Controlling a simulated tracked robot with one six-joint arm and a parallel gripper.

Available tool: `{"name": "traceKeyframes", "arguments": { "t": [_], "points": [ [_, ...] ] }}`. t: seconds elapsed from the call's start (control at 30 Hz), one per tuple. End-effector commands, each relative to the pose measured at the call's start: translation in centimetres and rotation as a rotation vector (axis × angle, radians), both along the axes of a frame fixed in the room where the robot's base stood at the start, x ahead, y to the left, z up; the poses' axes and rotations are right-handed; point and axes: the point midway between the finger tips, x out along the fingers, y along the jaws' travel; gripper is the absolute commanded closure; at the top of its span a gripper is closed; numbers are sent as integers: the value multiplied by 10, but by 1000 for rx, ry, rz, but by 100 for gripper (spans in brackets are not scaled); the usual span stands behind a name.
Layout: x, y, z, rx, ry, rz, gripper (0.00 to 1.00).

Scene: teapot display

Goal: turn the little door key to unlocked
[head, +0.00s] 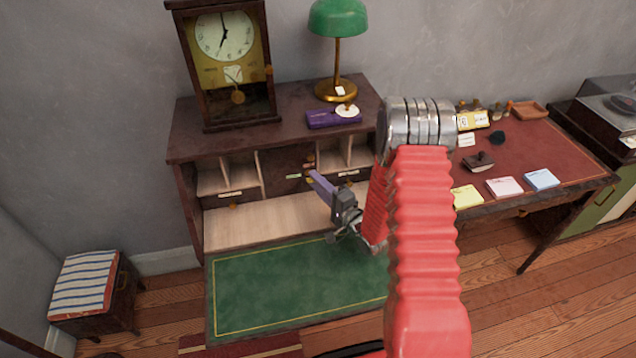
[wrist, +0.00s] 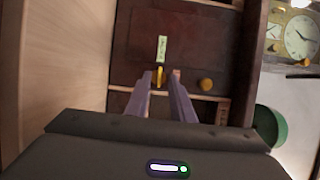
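A small yellow key (wrist: 159,76) stands on the front of a little dark wooden door (wrist: 135,45) in the wrist view. A pale green label (wrist: 162,48) is on the door beside the key. My gripper (wrist: 162,76) is at the door with its two purple fingers apart. The key shows between the fingertips, with a narrow gap seeming to remain; I cannot tell whether either finger touches it. In the head view my gripper (head: 312,175) reaches the little door (head: 284,183) in the desk's middle, and the fingers hide the key.
A round brass knob (wrist: 206,84) is just right of the fingers in the wrist view. Open pigeonholes (head: 212,180) flank the door. A clock (head: 226,65), a green lamp (head: 338,18) and a purple box (head: 325,119) stand on top. The green writing surface (head: 270,290) is clear.

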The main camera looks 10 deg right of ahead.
Motion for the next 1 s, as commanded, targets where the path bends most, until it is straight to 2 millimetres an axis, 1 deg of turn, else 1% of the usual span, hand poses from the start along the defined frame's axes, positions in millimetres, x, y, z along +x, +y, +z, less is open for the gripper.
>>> {"name": "traceKeyframes", "arguments": {
  "t": [0.27,0.47,0.67,1.0],
  "points": [
    [-1,1,-1,0,2,3,77],
    [-12,-4,-1,0,3,3,77],
    [-39,-16,-2,0,4,-1,77],
    [-92,-39,-2,1,5,0,77]
  ]
}}
